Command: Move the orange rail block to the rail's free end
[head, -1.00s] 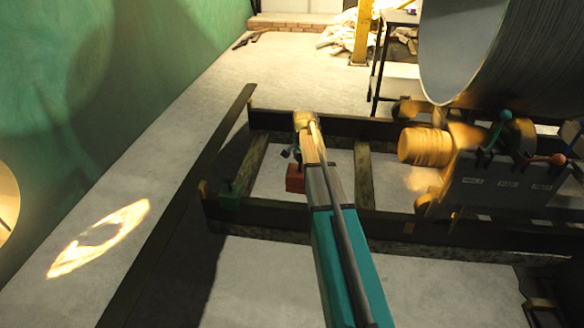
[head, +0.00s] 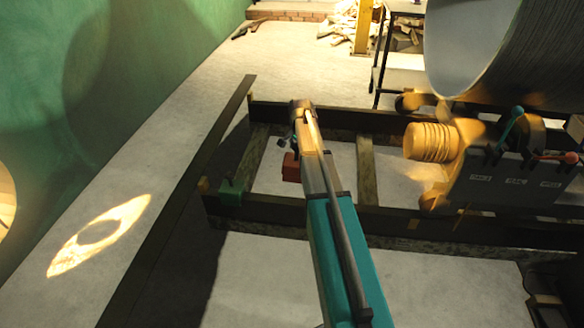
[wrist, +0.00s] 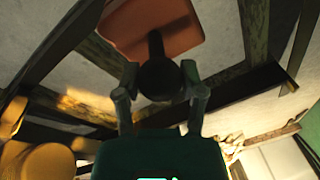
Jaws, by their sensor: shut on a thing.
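The orange rail block (head: 291,167) shows in the head view just left of my boom arm, over the gap between the frame's dark beams. In the wrist view the orange block (wrist: 150,22) is at the top, with a dark round knob (wrist: 158,82) on it. My gripper (wrist: 160,75) has its fingers on both sides of the knob and is shut on it. My gripper (head: 286,148) is small and partly hidden in the head view. I cannot tell whether the block touches a rail. The near dark beam (head: 270,208) runs across the frame.
A green block (head: 230,191) sits at the near beam's left end. A long dark beam (head: 185,192) slants along the left. A yellow ribbed drum (head: 430,142) and a lever box (head: 510,178) stand at right. Pale floor (head: 240,270) is open in front.

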